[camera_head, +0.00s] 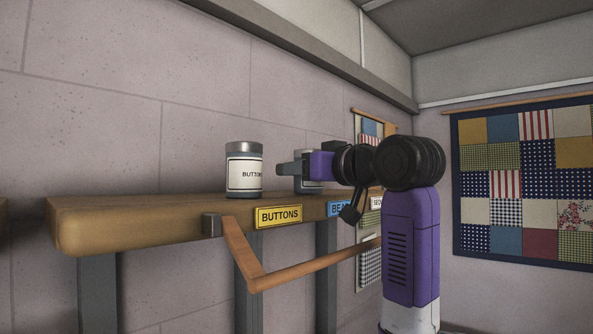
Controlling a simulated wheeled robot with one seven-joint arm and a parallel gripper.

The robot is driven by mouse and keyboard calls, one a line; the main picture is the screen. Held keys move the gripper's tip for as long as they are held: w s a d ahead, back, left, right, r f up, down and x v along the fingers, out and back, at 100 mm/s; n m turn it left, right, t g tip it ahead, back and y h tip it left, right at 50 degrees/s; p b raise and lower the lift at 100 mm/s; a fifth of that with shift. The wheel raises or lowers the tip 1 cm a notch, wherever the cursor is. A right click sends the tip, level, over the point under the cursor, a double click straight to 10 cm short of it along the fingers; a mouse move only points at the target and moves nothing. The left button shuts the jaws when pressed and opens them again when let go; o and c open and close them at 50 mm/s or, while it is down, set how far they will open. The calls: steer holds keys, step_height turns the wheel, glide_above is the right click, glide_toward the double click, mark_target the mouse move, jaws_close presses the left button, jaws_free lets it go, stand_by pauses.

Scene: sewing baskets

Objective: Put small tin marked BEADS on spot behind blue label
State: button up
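A small tin (308,187) with a pale label stands at the shelf above the blue label (337,208). My gripper (292,168) and purple wrist cover most of this tin, so its lettering is not readable. The blue label is partly hidden by my arm and shows only "BEA". My gripper is at the tin's upper part. Its far finger and the gap between the fingers are hidden, so I cannot tell whether it grips the tin or whether the tin rests on the shelf.
A tin marked BUTTONS (244,172) stands left of my gripper, behind a yellow BUTTONS label (279,215). The wooden shelf (140,222) is clear at its left end. A white label (377,203) is partly hidden on the right. An orange-brown rail (310,269) runs in front.

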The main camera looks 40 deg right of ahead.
steer(key=shift+f, duration=0.15)
steer(key=o, duration=1.5)
steer(key=s+b, duration=0.1)
steer(key=s, duration=0.3)
steer(key=s+a+b, duration=0.1)
steer(key=s, duration=0.3)
steer(key=s+a+b, duration=0.1)
steer(key=s, duration=0.3)
steer(key=shift+b, duration=0.4)
